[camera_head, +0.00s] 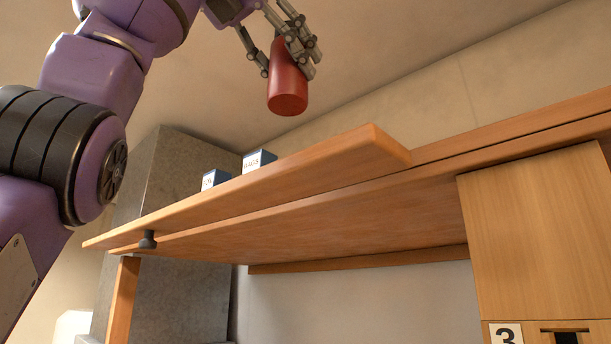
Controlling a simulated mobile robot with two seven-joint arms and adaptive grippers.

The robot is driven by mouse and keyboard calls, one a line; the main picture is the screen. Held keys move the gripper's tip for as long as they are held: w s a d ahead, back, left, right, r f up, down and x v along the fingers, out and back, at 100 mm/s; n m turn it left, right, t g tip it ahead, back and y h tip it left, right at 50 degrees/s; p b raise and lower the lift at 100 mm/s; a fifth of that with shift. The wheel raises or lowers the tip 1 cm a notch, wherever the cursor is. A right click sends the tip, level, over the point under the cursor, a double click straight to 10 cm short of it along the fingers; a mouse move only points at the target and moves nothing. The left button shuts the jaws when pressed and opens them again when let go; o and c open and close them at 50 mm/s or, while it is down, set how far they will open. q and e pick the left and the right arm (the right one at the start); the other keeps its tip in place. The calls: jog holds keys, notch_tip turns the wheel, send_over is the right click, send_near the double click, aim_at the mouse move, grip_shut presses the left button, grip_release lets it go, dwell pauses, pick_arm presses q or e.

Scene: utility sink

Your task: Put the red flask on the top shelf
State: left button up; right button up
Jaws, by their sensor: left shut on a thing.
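The red flask (288,90) is in the upper middle of the head view. My left gripper (288,58) is shut around its upper part and holds it roughly upright. The flask hangs in the air, with its base showing above the top shelf (290,180) in the picture. How far it is from the shelf in depth I cannot tell. The wooden shelf is seen from below, so its upper surface is hidden. My right gripper is not in view.
A grey column (180,180) rises behind. A wooden cabinet (535,235) with a 3 label is at right. A dark knob (147,240) sits at the shelf's left underside.

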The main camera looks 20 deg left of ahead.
aim_at(305, 110)
pick_arm(q)
jog(key=w+d+f, duration=0.1)
jog(key=w+f, duration=0.2)
jog(key=f, duration=0.1)
jog(key=w+d+f, duration=0.1)
jog(key=w+f, duration=0.3)
jog(key=w+d+f, duration=0.2)
jog(key=w+f, duration=0.2)
jog(key=shift+s, duration=0.1)
jog(key=shift+d, duration=0.1)
jog(key=o, duration=1.6)
jog(key=shift+f, duration=0.1)
jog(key=shift+c, duration=0.2)
jog(key=shift+s+r, duration=0.1)
jog(key=shift+r, duration=0.1)
jog(key=v, duration=1.1)
jog(key=shift+s+r, duration=0.2)
jog(key=shift+s, duration=0.15)
